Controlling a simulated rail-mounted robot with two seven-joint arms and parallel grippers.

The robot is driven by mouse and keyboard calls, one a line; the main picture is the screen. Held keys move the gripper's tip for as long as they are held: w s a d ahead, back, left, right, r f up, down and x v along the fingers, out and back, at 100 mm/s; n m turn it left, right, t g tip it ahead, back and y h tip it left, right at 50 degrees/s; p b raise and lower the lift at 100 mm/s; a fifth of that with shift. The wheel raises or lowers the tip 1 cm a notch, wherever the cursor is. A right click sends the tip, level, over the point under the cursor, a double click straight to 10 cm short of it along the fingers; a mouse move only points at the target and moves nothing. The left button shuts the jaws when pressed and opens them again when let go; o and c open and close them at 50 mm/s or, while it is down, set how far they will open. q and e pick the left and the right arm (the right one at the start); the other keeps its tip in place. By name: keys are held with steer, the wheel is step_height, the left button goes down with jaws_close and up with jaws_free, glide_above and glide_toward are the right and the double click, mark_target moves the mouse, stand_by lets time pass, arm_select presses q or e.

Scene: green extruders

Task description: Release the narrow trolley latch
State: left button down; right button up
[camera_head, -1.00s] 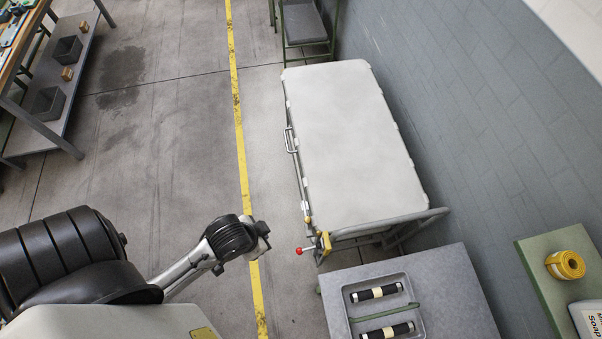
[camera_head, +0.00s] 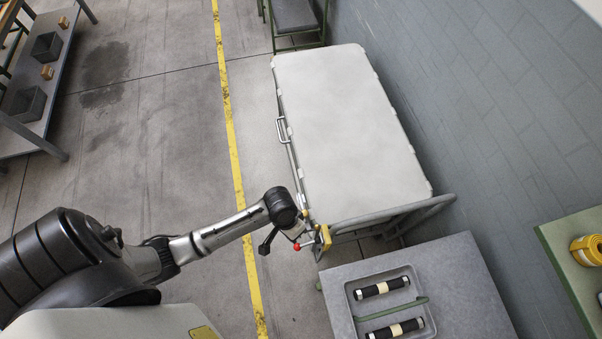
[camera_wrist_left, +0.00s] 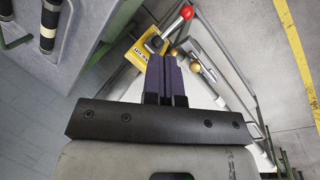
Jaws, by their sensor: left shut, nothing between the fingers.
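The narrow trolley (camera_head: 345,130) has a long pale grey top and stands along the wall. Its latch is at the near left corner: a yellow bracket (camera_head: 324,237) and a lever with a red ball (camera_head: 297,247). The wrist view shows the red ball (camera_wrist_left: 187,12), the yellow labelled plate (camera_wrist_left: 140,53) and a brass knob (camera_wrist_left: 195,66). My left gripper (camera_wrist_left: 168,60) is shut and empty, with its dark fingertips over the latch, close to the lever. I cannot tell whether they touch it. In the head view the wrist hides part of the latch. My right gripper is not in view.
A grey table (camera_head: 460,290) with a tray (camera_head: 350,300) of black-handled rods stands just in front of the trolley. The grey wall (camera_head: 470,100) bounds the right side. The floor left of the trolley, with a yellow line (camera_head: 232,150), is clear.

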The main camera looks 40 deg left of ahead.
arm_select(q)
steer(key=w+a+f+n+g+b, duration=0.2)
steer(key=w+a+f+n+b, duration=0.15)
steer(key=w+f, duration=0.4)
steer(key=w+a+f+n+h+b, duration=0.2)
steer(key=w+a+n+b, duration=0.2)
steer(key=a, duration=0.4)
steer(key=w+a+f+n+h+b, duration=0.2)
steer(key=w+a+n+b, duration=0.1)
steer(key=w+a+n, duration=0.3)
steer(key=shift+w+a+g+b, duration=0.2)
steer(key=shift+a+g+b, duration=0.15)
steer(key=shift+a, duration=0.5)
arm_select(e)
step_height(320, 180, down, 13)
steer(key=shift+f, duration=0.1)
